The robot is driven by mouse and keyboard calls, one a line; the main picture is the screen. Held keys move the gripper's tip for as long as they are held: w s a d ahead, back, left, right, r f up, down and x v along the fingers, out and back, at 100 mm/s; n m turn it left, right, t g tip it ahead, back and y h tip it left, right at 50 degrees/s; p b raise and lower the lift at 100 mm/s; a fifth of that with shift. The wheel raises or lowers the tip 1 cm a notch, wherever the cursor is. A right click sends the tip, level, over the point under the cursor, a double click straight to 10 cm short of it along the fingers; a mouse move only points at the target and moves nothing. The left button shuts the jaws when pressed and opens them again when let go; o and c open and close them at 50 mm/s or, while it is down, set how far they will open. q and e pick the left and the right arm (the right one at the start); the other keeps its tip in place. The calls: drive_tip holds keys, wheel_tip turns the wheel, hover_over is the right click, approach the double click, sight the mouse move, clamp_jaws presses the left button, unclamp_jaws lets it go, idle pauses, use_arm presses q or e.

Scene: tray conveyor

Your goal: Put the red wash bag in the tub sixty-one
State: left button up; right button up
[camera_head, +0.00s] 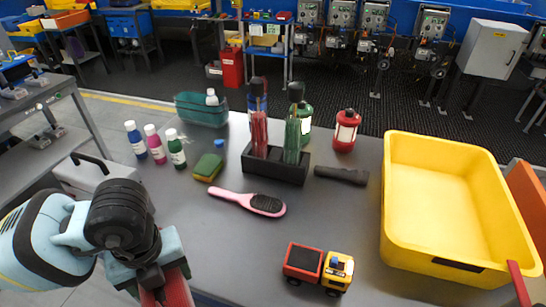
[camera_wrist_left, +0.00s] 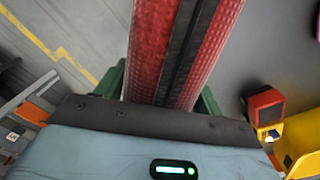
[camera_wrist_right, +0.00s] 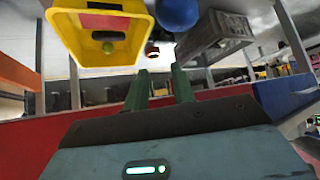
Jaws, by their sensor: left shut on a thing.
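A red wash bag (camera_wrist_left: 187,45) with a black zip strip is between the fingers of my left gripper (camera_wrist_left: 170,95), which is shut on it. In the head view the bag (camera_head: 176,289) shows at the bottom edge under my left gripper (camera_head: 160,280), left of the toy truck; its lower part is cut off. A large empty yellow tub (camera_head: 440,205) stands at the right of the table, well apart from the bag.
Free table lies left of the tub.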

use_arm(q)
drive_tip(key=m, duration=0.5)
drive_tip(key=shift+w+a+r, duration=0.1)
drive_tip(key=shift+w, duration=0.25)
drive_tip(key=m, duration=0.5)
drive_tip(key=shift+w+a+m, duration=0.15)
drive_tip(key=shift+w+m, duration=0.15)
drive_tip(key=m, duration=0.5)
drive_tip(key=shift+w+a+r, duration=0.1)
drive_tip(key=shift+w+a, duration=0.05)
drive_tip(key=shift+w, duration=0.2)
drive_tip(key=m, duration=0.5)
drive_tip(key=shift+w+a, duration=0.15)
drive_tip(key=shift+w, duration=0.1)
drive_tip(key=m, duration=0.5)
drive_tip(key=shift+w+a+r, duration=0.15)
drive_tip(key=shift+w, duration=0.2)
drive_tip(key=m, duration=0.5)
drive_tip(key=shift+w+a, duration=0.2)
drive_tip(key=shift+w, duration=0.1)
drive_tip(key=m, duration=0.5)
drive_tip(key=shift+w+a+r, duration=0.15)
drive_tip(key=shift+w, duration=0.2)
drive_tip(key=m, duration=0.5)
drive_tip(key=shift+w+a+r+m, duration=0.1)
drive_tip(key=shift+w+a+m, duration=0.1)
drive_tip(key=shift+w+m, duration=0.2)
drive_tip(key=shift+s, duration=0.25)
